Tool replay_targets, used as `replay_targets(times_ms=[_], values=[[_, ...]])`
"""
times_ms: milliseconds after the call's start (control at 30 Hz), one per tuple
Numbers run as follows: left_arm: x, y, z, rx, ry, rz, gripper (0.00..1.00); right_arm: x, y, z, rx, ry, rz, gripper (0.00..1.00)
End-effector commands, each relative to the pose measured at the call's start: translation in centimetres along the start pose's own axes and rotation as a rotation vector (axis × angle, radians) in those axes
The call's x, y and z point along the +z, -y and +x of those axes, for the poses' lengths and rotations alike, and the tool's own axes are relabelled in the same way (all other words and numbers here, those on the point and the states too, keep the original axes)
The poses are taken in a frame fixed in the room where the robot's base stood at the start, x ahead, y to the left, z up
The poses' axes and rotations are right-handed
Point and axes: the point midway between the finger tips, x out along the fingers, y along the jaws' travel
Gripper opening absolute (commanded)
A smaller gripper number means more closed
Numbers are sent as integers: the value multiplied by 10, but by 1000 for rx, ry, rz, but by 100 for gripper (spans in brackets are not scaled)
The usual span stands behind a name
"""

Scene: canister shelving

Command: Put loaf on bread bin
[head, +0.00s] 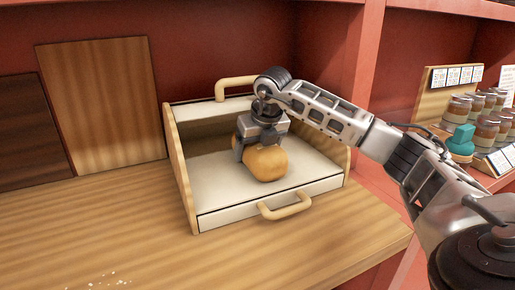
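The loaf (267,163) is a golden-brown, rounded piece inside the bread bin (213,180), low over or on its pale floor; I cannot tell whether it touches. The bin has wooden side walls, a pale front with a wooden handle, and an open front. My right gripper (258,152) points down at the loaf from above. One finger shows at the loaf's left end; the other is not clearly seen, so I cannot tell whether it grips the loaf. My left gripper is not in view.
Two boards (105,105) (28,130) lean on the red back wall. At right, beyond a red post, are jars (484,130) and a teal object (461,140).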

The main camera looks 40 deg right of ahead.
Motion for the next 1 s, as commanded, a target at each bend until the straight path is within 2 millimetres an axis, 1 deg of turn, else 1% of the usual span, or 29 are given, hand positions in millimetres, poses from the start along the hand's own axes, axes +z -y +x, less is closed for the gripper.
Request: replay_targets(times_ms=[33, 67, 300, 433, 567, 800, 900, 1000], values=[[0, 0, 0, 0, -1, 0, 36, 0, 0, 0, -1, -1, 0, 95], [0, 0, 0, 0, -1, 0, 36, 0, 0, 0, -1, -1, 0, 100], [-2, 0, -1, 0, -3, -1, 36, 0, 0, -1, -1, -1, 0, 100], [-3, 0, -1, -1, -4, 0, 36, 1, 0, -9, 1, 1, 0, 100], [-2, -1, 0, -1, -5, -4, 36, 2, 0, -32, 0, 5, 1, 100], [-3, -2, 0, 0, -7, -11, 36, 2, 0, -84, 1, 3, 0, 100], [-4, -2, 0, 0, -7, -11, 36, 2, 0, -102, 1, 3, 0, 100], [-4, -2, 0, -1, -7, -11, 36, 2, 0, -114, 1, 2, 1, 100]])
